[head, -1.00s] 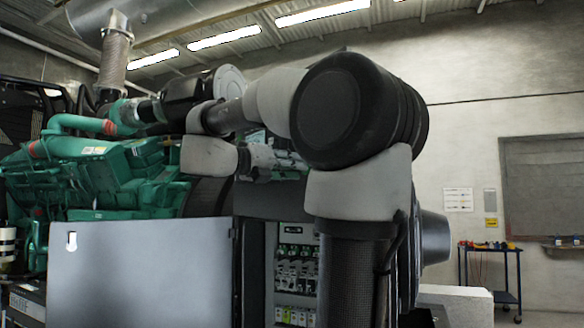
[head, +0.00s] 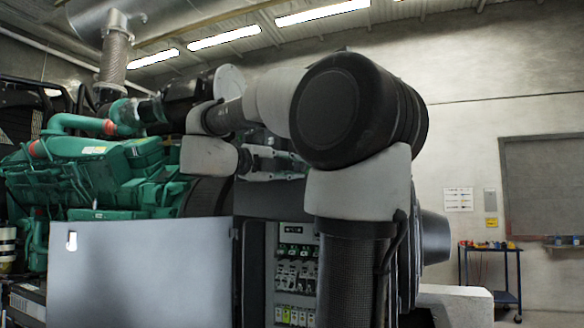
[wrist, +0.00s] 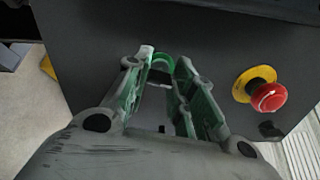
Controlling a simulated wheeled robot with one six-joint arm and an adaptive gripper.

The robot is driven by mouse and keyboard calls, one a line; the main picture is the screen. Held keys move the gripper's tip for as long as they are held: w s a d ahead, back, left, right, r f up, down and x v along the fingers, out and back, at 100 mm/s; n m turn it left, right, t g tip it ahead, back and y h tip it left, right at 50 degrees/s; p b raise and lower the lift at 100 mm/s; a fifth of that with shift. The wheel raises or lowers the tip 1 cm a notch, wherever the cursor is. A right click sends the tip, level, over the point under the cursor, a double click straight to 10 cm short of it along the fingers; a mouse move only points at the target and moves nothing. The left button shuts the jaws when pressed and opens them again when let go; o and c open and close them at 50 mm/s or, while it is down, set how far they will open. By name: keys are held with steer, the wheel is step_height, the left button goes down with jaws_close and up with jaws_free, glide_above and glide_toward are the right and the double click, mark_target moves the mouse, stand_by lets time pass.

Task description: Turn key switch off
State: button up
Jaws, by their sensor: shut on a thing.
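In the wrist view the fingers of my gripper (wrist: 162,72) reach to a dark panel (wrist: 210,60). A small green, rounded piece (wrist: 163,60) shows between the fingertips, and my gripper is shut on it. It sits where a key switch could be, but the fingers hide most of it, so I cannot tell the key's angle. In the head view my gripper (head: 275,165) is partly seen beyond my forearm, above the dark control cabinet (head: 270,205). The key switch itself does not show in the head view.
A red emergency stop button (wrist: 268,96) on a yellow collar stands out to the right of my gripper. An open grey cabinet door (head: 140,270) stands left of breakers (head: 295,270). A green engine (head: 110,180) is behind at left.

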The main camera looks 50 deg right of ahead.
steer(key=shift+n, duration=1.1)
steer(key=o, duration=1)
steer(key=a, duration=0.4)
steer(key=w+a, duration=0.1)
steer(key=a, duration=0.7)
steer(key=shift+w, duration=0.35)
